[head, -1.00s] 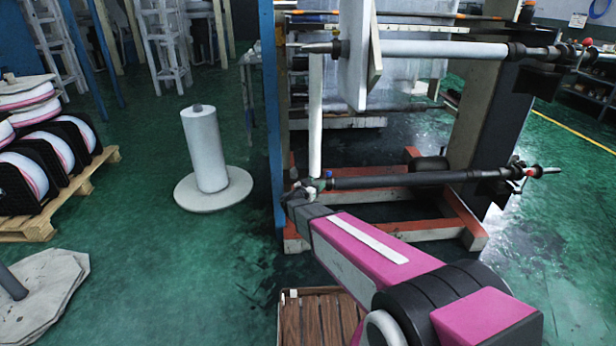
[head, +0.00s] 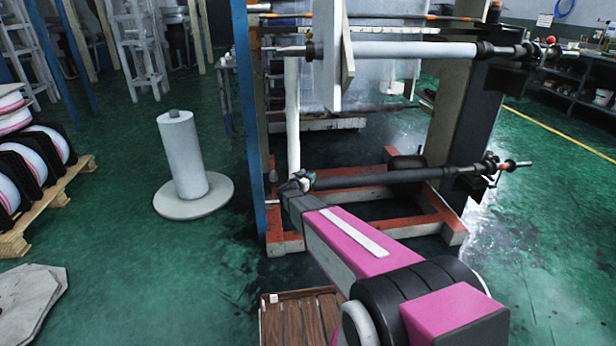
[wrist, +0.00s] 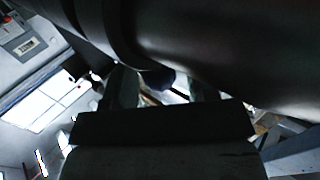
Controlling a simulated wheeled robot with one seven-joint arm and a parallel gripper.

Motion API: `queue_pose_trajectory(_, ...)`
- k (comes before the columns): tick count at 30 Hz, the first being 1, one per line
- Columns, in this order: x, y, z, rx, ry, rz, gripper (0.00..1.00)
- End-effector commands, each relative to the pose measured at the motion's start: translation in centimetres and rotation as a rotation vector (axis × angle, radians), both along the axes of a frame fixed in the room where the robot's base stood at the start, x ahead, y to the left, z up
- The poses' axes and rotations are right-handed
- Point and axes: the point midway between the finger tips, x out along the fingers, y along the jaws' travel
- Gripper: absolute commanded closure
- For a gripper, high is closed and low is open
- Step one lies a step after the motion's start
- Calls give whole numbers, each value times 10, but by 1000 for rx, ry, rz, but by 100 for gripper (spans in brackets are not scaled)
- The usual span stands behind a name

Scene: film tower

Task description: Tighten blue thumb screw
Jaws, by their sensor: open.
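My gripper (head: 297,183) is at the left end of the lower dark roller shaft (head: 390,178), on the film tower frame. It is small and partly hidden by my own wrist in the head view. In the wrist view a dark bluish rounded knob (wrist: 159,78), likely the blue thumb screw, shows between my open fingers, just under the large dark shaft (wrist: 215,40). The picture is dark there, and I cannot tell whether a finger touches the knob. A small bluish spot also shows by my gripper in the head view.
A blue post (head: 249,130) stands close left of my gripper. The upper white roller (head: 410,50) crosses above. The red-orange base frame (head: 420,228) lies below. A white roll (head: 183,155) stands on the floor to the left, with open green floor around it.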

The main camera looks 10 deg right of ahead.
Motion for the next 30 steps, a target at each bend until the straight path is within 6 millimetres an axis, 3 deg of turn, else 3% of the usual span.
queue_pose_trajectory(10,3,-2,0,0,0,0,48)
queue_pose_trajectory(15,3,-2,0,0,0,0,95)
queue_pose_trajectory(23,5,-2,0,0,-4,-46,95)
queue_pose_trajectory(30,7,-1,0,0,-4,-249,95)
